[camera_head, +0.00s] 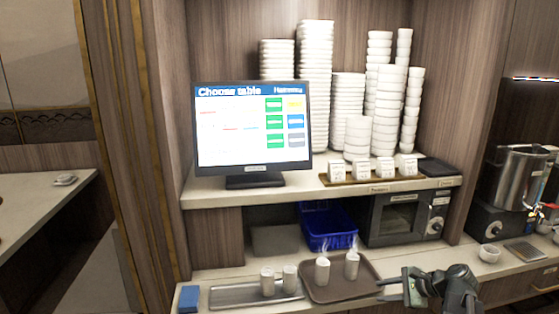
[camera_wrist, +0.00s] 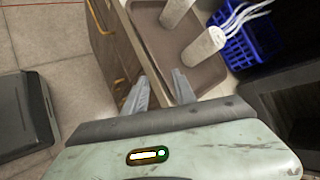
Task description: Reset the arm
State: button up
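My gripper (camera_head: 396,285) is at the lower right of the head view, just right of the brown tray. The fingers point toward the front edge of the counter and the tray. My forearm behind it reaches in from the bottom edge of the head view.
A brown tray (camera_head: 369,289) holds white cups (camera_head: 322,270) with utensils. Left of it are a metal tray (camera_head: 226,296) with two cups and a blue block (camera_head: 189,299). A blue basket (camera_head: 330,228), an oven (camera_head: 405,217) and a monitor (camera_head: 253,127) stand behind.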

jog(key=s+a+f+n+g+h, duration=0.2)
jog(key=a+f+n, duration=0.1)
jog(key=a+n, duration=0.3)
jog(key=s+a+f+n+g+h, duration=0.2)
jog(key=s+a+f+n, duration=0.1)
jog(key=a+n, duration=0.3)
jog(key=s+a+f+n+g+h+b, duration=0.1)
jog(key=s+a+f+n+g+h, duration=0.1)
jog(key=a, duration=0.7)
jog(key=shift+s+f+n+g+h, duration=0.15)
jog(key=shift+f+n+g+h, duration=0.65)
jog(key=shift+n, duration=1.1)
jog(key=shift+a+f+y, duration=0.1)
jog(key=shift+f+y, duration=0.1)
jog(key=shift+y, duration=0.1)
